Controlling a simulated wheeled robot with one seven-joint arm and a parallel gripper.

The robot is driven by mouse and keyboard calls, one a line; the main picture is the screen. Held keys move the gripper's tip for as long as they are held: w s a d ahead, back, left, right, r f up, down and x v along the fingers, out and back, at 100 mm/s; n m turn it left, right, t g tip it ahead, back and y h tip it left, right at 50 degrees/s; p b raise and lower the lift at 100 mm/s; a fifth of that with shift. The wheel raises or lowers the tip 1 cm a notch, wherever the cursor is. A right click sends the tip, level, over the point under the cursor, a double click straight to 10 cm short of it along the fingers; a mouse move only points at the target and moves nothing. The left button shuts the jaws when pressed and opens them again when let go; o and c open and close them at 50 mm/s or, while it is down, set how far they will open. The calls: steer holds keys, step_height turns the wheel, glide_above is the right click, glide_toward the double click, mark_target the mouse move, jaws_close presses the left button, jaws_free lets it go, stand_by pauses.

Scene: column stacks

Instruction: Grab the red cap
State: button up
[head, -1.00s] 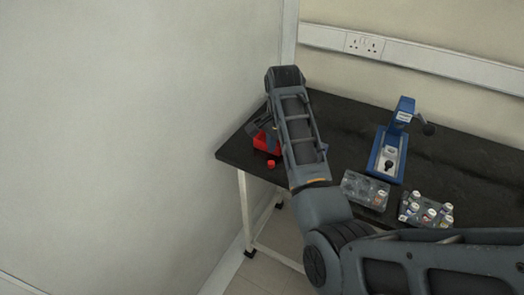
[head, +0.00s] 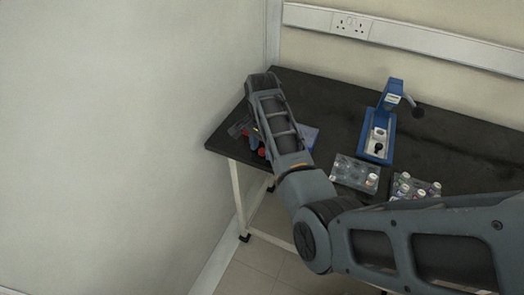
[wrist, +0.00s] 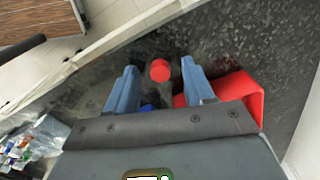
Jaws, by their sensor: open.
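The red cap (wrist: 160,70) is a small round piece on the dark worktop. In the wrist view it lies between the tips of my gripper's two blue fingers, with a gap on both sides. My gripper (wrist: 159,67) is open and holds nothing. In the head view the red cap (head: 261,152) shows beside my gripper's fingers, near the table's front left edge. I cannot tell how high the fingertips are above the worktop.
A red open bin (wrist: 250,95) stands close by the right finger. A blue thing (wrist: 148,107) shows partly below the fingers. Right of my arm are a blue device (head: 388,125), a clear rack (head: 352,172) and a rack of vials (head: 415,188). A wall borders the left.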

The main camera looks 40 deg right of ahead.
mark_target(262, 150)
steer(key=shift+c, duration=0.4)
jaws_close()
steer(key=shift+r, duration=0.15)
step_height(262, 150, up, 4)
steer(key=shift+d+r+b, duration=0.1)
steer(key=shift+b, duration=0.3)
steer(key=s+d+r+p, duration=0.2)
steer(key=s+d+r, duration=0.4)
steer(key=s+d, duration=0.2)
steer(key=shift+s+r+p, duration=0.15)
steer(key=shift+r+p, duration=0.15)
